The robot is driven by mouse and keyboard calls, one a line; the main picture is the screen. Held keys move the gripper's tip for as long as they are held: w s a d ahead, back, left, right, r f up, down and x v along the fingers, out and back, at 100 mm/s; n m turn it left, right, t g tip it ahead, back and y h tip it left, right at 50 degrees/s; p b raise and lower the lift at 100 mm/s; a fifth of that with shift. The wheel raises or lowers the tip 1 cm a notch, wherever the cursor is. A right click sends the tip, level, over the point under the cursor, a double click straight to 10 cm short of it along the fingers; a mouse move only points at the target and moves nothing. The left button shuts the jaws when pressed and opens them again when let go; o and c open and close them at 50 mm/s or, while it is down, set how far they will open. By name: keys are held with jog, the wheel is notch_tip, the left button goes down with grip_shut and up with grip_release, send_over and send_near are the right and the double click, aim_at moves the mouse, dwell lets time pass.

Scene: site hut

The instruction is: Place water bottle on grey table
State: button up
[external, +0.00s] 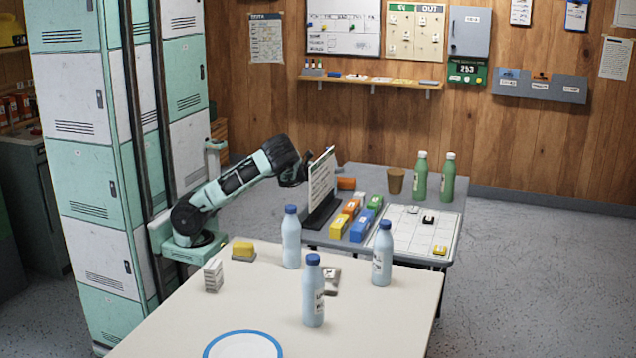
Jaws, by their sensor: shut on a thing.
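The grey table (368,180) stands beyond a cream table. My gripper (303,172) is above the grey table's left end, close behind a clipboard-like board (321,190) on a dark stand. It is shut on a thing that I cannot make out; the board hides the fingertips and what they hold. Three pale blue water bottles with blue caps stand upright on the cream table: one at the back left (291,243), one at the front (313,298) and one at the right (382,260). Two green bottles (420,178) (447,180) stand at the grey table's back right.
The grey table also bears several coloured boxes (358,226), a brown cup (395,182) and a white grid sheet (425,220). The cream table (390,315) holds a yellow block (243,249), a small white box (213,275) and a blue-rimmed plate (244,332). Lockers (92,200) stand at left.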

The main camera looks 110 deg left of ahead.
jog(key=shift+f, duration=0.15)
jog(key=o, duration=1.3)
jog(key=shift+r, duration=0.2)
jog(key=p+v, duration=0.1)
jog(key=v, duration=1.1)
